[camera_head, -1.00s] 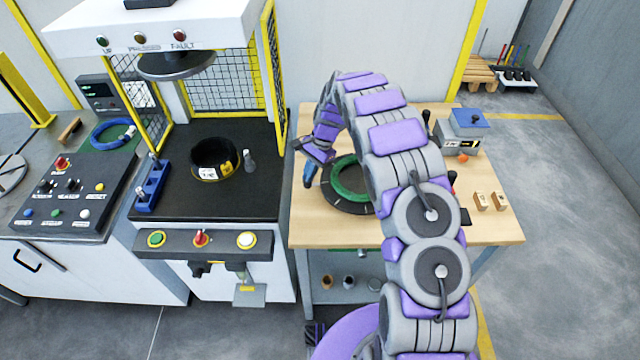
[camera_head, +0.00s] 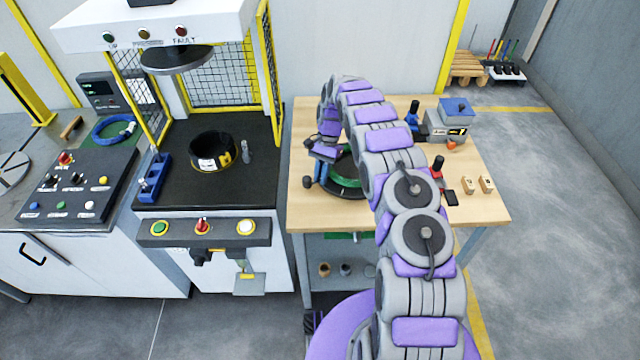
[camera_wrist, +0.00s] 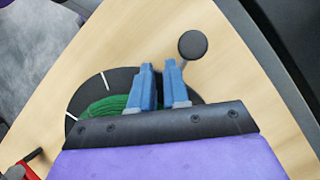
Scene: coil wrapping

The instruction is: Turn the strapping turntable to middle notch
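The strapping turntable (camera_head: 345,191) is a dark disc on the wooden bench, with a green coil (camera_head: 352,174) on it. In the wrist view the turntable (camera_wrist: 72,124) shows white marks on its rim, and the green coil (camera_wrist: 105,107) is partly hidden by my gripper. A lever with a round dark knob (camera_wrist: 192,44) sticks out beyond the rim. My gripper (camera_wrist: 158,65) is over the disc's edge, its blue fingers slightly apart with no object visible between them. The lever's rod passes beside or behind the right finger; contact cannot be told. My arm hides much of the turntable in the head view.
The wooden bench (camera_head: 470,209) also carries a grey-blue box (camera_head: 449,122), small wooden blocks (camera_head: 486,184) and a red-handled tool (camera_head: 438,168) on the right. The black press table (camera_head: 207,188) with its yellow guard stands to the left.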

